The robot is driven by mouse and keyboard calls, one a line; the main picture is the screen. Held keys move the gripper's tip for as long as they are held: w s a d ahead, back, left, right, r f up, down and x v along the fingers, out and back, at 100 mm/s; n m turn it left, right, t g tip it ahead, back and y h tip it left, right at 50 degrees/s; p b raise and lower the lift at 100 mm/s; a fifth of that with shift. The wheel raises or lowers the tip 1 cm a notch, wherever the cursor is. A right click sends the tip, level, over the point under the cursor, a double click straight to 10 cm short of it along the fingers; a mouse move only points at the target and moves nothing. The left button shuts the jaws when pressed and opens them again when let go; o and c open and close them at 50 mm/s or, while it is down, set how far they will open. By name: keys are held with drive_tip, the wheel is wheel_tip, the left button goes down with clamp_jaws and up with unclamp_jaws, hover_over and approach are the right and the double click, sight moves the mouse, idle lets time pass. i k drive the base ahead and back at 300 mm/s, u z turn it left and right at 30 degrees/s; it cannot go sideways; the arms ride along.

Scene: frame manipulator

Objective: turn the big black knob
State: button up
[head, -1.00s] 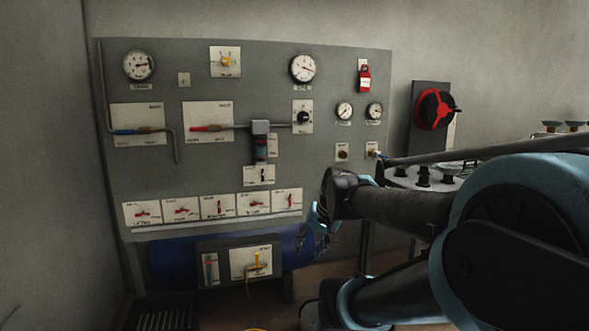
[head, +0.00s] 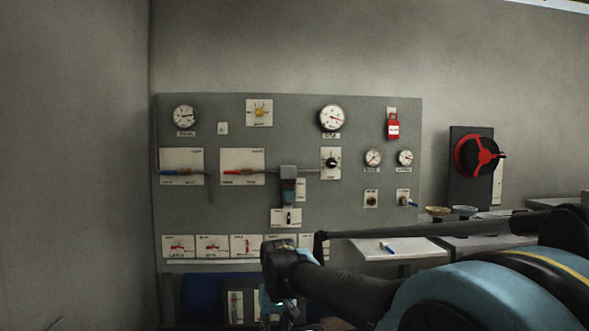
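A black knob (head: 332,162) sits on a white plate on the right half of the grey panel (head: 240,135), below a round gauge. It is the largest black knob that I can make out on the panel. My gripper (head: 275,303) is at the lower middle of the head view, in front of the panel's lower edge, well below and left of the knob and apart from it. It is small, dark and partly hidden by my wrist, so its fingers are not clear. I see nothing held in it.
The panel carries several gauges, levers and valves, and a red lock tag (head: 393,125). A light table (head: 372,253) with a small blue-and-white item stands behind my arm. Bare wall (head: 75,150) is at left.

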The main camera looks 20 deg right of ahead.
sight(330, 163)
drive_tip(key=u, duration=1.3)
drive_tip(key=k, duration=1.15)
drive_tip(key=z, duration=1.25)
drive_tip(key=i, duration=1)
drive_tip(key=u, duration=0.05)
